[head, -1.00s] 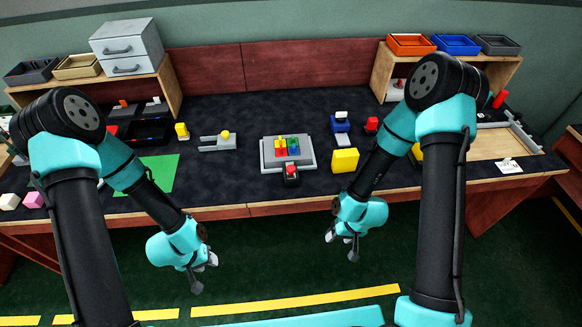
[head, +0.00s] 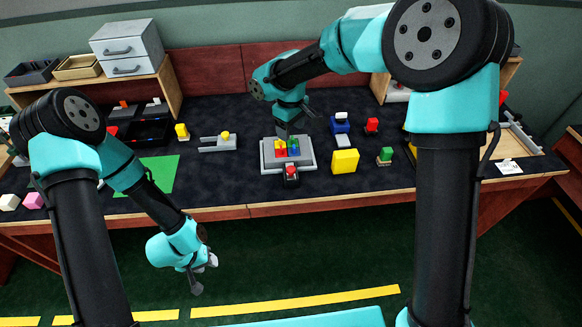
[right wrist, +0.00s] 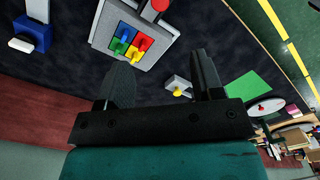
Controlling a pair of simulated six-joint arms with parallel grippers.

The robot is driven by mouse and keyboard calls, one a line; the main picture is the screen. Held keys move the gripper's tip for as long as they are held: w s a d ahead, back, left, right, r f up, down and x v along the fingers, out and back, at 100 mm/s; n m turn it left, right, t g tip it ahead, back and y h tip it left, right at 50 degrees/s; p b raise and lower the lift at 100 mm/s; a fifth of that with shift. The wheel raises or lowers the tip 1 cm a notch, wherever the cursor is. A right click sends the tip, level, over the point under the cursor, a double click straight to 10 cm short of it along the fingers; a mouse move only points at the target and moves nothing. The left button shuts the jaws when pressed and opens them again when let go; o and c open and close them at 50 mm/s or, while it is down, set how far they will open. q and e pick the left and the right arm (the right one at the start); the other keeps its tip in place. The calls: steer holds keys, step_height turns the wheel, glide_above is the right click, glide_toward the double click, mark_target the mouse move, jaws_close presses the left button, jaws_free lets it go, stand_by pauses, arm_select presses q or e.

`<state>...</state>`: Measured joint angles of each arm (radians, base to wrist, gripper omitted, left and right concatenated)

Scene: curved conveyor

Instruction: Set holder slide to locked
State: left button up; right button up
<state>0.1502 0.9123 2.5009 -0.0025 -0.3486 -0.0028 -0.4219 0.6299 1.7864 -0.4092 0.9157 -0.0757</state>
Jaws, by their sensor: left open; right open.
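No label tells which fixture is the holder slide. A grey fork-shaped fixture (head: 214,144) with a yellow knob (head: 225,136) lies left of centre; it also shows between my fingers, further off, in the right wrist view (right wrist: 178,85). A grey plate (head: 306,166) with coloured pieces and a red button (head: 291,172) sits at the centre. My right gripper (head: 290,131) is open and empty above the back of the plate. My left gripper (head: 204,270) is open in front of the table, away from everything.
A green mat (head: 158,172) lies on the left. Shelves with drawers (head: 128,47) and bins stand at the back left. Dark tabletop is clear behind the fork fixture.

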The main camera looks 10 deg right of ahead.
mark_target(291, 169)
steer(key=shift+f, duration=0.15)
step_height(291, 169, down, 17)
steer(key=shift+f, duration=0.15)
stand_by(0.6)
